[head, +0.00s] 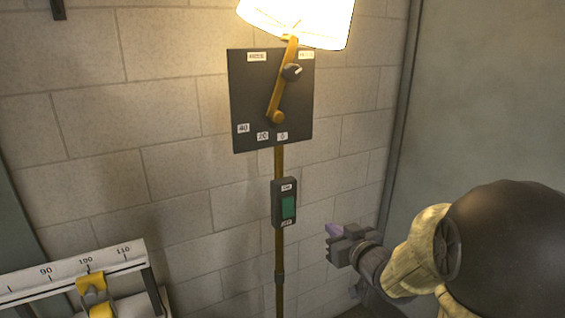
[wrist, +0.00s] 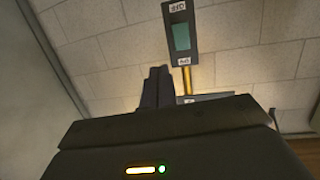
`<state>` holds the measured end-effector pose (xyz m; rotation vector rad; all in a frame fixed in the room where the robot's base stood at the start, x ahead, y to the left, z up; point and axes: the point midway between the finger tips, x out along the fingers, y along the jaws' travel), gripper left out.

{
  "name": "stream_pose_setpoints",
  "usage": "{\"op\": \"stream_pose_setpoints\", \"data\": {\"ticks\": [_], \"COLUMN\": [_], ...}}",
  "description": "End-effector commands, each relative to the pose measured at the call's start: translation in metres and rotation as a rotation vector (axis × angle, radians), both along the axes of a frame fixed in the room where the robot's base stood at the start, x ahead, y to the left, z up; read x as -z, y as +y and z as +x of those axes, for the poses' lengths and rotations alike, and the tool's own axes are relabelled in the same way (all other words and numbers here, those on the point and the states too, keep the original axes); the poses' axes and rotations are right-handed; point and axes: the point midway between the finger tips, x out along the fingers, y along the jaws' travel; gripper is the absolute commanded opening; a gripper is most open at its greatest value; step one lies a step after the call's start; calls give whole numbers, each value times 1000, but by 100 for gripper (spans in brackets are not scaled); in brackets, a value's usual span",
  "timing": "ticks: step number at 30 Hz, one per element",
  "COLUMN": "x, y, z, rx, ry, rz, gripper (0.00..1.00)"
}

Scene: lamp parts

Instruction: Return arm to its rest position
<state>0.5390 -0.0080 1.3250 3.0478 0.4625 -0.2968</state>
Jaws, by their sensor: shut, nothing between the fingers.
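My gripper (head: 330,243) is at the right in the head view, to the right of the lamp pole (head: 279,251) and apart from it. The wrist view shows its fingers (wrist: 157,78) together, with nothing between them. The lamp's lit shade (head: 297,17) is at the top of the head view. Below it are a dark panel (head: 245,90) with a brass lever (head: 283,88) and a black knob (head: 292,72). A switch box (head: 277,203) with a green face sits on the pole below the panel. It also shows in the wrist view (wrist: 180,35), above and right of the fingers.
A white scale (head: 65,272) with a yellow slider (head: 92,285) stands at the lower left. A block wall (head: 160,100) is behind the lamp. A plain grey-green wall (head: 480,90) is at the right, beyond my arm.

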Motion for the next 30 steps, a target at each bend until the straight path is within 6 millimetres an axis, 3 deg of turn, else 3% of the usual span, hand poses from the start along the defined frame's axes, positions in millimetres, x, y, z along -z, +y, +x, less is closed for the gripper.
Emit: {"op": "stream_pose_setpoints", "data": {"ticks": [8, 14, 18, 24, 30], "x": [62, 104, 128, 145, 148], "y": [-20, -20, -12, 5, 9], "z": [-33, -81, -126, -180, -192], "rx": [203, 283, 302, 284, 276], "ry": [342, 631, 847, 1089, 1141], "rz": [-105, -148, -162, -163, -159], "gripper": [0, 0, 0, 0, 0]}}
